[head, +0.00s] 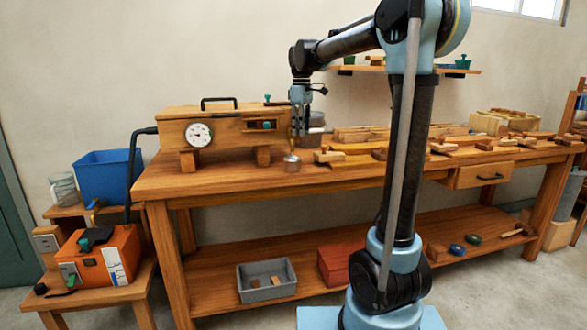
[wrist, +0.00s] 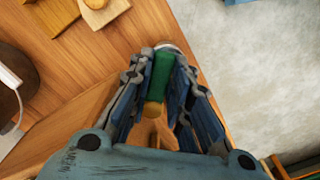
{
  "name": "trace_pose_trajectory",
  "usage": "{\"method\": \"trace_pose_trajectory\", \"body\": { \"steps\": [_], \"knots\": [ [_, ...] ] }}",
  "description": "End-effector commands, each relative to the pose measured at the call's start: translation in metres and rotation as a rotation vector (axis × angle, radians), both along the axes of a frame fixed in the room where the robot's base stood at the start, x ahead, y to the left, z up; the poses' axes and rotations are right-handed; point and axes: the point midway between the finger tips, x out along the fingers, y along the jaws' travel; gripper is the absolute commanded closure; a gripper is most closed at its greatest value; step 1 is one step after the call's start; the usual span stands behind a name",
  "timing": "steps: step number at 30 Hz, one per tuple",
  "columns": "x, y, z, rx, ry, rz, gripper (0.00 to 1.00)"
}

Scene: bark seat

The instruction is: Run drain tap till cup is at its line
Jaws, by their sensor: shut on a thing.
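In the wrist view my gripper (wrist: 163,65) is shut on a green handle (wrist: 160,78), seemingly the drain tap's. A wooden part lies below it between the fingers. A pale round rim shows just beyond the fingertips, possibly the cup's. In the head view my gripper (head: 302,128) points down at the right end of the wooden box (head: 226,135) with the dial (head: 199,134). A small metal cup (head: 292,163) is below it at the bench's front edge. The cup's line and level cannot be made out, nor can any flow.
A grey pot (head: 314,122) stands close behind my gripper. Wooden pieces (head: 352,150) lie on the bench (head: 230,181) to the right. An orange box (head: 100,257), a blue bin (head: 107,177) and a clear jug (head: 64,189) are at the left.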

Motion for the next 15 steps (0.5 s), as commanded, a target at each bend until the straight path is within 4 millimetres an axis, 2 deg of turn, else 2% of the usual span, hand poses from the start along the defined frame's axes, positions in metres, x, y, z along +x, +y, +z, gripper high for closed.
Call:
{"method": "trace_pose_trajectory", "body": {
  "steps": [8, 15],
  "knots": [
    [-0.0004, 0.0002, 0.0003, -0.002, -0.001, -0.038, 0.99],
    [-0.0056, 0.0083, 0.0003, -0.001, -0.003, -0.254, 0.99]
  ]
}}
